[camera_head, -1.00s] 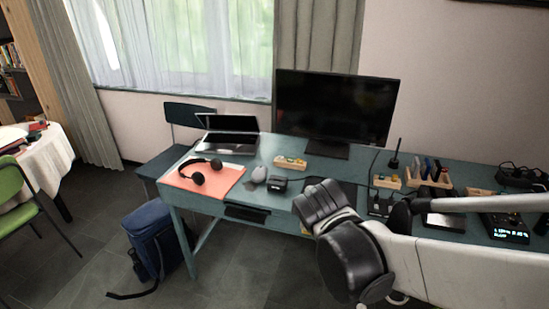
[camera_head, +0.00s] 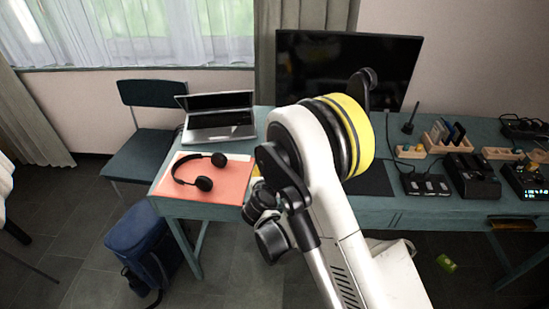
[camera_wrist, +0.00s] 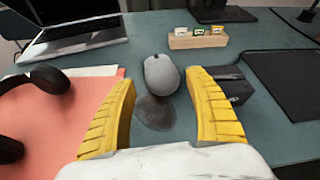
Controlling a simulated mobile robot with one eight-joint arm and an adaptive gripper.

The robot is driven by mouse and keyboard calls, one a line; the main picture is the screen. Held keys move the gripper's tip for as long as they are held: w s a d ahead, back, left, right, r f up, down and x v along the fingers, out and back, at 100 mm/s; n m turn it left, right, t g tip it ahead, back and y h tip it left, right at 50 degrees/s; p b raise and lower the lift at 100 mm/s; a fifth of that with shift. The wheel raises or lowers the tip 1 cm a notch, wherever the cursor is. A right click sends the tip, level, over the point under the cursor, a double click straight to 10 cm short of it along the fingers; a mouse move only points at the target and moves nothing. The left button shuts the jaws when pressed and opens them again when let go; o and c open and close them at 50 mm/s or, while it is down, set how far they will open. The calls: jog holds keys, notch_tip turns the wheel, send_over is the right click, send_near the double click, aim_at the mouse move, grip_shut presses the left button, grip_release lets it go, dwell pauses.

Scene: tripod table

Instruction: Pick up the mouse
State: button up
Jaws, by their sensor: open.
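In the wrist view the grey mouse (camera_wrist: 161,75) lies on the blue-green desk, between the salmon sheet and a small black box. My gripper (camera_wrist: 163,105) shows there with its two yellow ribbed fingers apart and nothing held between them. The mouse is ahead of the gap between the fingers, near the fingertip level, and a dark shadow falls on the desk just in front of it. I cannot tell whether the fingers are at the mouse's height. In the head view my arm hides the mouse and the gripper's fingers.
A black box (camera_wrist: 232,85) stands close beside the right finger. Headphones (camera_wrist: 42,85) lie on the salmon sheet (camera_wrist: 60,120) at left. A wooden holder (camera_wrist: 197,39) stands behind the mouse, a laptop (camera_wrist: 70,35) behind left. A dark mat (camera_wrist: 285,80) lies at right.

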jog(key=x, duration=0.3)
jog(key=shift+b, duration=0.35)
jog(key=b+x, duration=0.2)
jog(key=x, duration=0.3)
jog(key=shift+f+b, duration=0.15)
jog(key=shift+b, duration=0.15)
jog(key=c, duration=1)
